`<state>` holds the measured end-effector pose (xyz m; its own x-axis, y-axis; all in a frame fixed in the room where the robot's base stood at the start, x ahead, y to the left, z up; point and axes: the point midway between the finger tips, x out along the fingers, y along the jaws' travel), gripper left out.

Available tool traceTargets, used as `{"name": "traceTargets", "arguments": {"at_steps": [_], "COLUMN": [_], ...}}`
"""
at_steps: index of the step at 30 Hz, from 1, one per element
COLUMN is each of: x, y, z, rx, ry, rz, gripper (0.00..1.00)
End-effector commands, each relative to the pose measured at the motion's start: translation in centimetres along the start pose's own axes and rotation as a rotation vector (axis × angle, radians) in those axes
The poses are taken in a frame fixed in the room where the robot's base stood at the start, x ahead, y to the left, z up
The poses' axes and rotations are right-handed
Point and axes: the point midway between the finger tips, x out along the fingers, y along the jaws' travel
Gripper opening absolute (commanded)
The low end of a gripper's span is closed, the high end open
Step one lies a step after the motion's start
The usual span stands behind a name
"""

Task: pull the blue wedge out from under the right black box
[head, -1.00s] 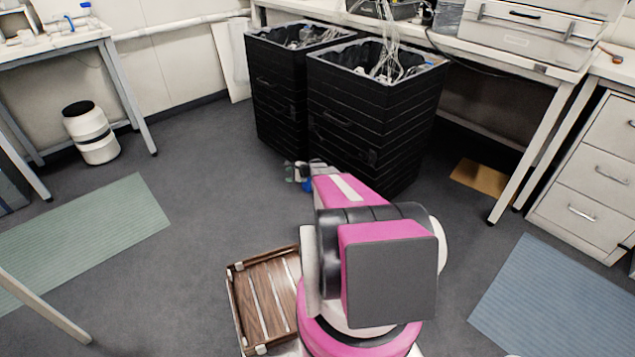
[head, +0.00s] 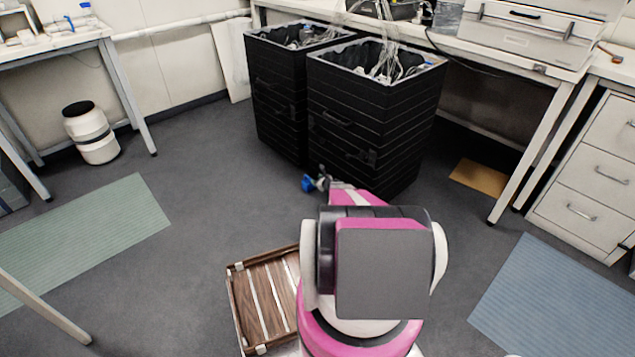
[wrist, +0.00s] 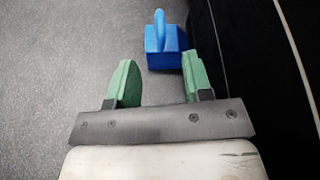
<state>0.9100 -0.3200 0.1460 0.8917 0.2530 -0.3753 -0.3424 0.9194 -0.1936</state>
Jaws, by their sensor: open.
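The blue wedge (head: 308,184) is on the floor by the lower left front of the right black box (head: 372,125). In the wrist view the wedge (wrist: 165,48) shows a block with an upright rounded grip, lying just beyond my fingertips and a little right of centre. Its right side is close to the black box (wrist: 255,60); I cannot tell whether its edge is under it. My gripper (wrist: 160,80) has green fingers spread apart with bare floor between them. In the head view my gripper (head: 322,180) is partly hidden by my arm.
The left black box (head: 275,95) stands beside the right one, both full of cables. A wooden crate (head: 237,312) lies on the floor at the front. A desk leg (head: 530,150) stands to the right.

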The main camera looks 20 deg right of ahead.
Motion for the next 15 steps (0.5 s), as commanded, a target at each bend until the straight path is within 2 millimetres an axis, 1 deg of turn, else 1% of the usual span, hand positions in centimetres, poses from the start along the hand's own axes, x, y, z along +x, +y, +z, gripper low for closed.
{"name": "traceTargets", "arguments": {"at_steps": [5,8,15], "x": [1.1,2.3,6.2], "y": [-0.1,-0.1,-0.1], "z": [-0.1,-0.1,-0.1], "rx": [-0.001,-0.002,-0.002], "ry": [0.0,0.0,-0.001], "rz": [0.0,0.001,0.001], "gripper": [0.46,0.46,0.46]}}
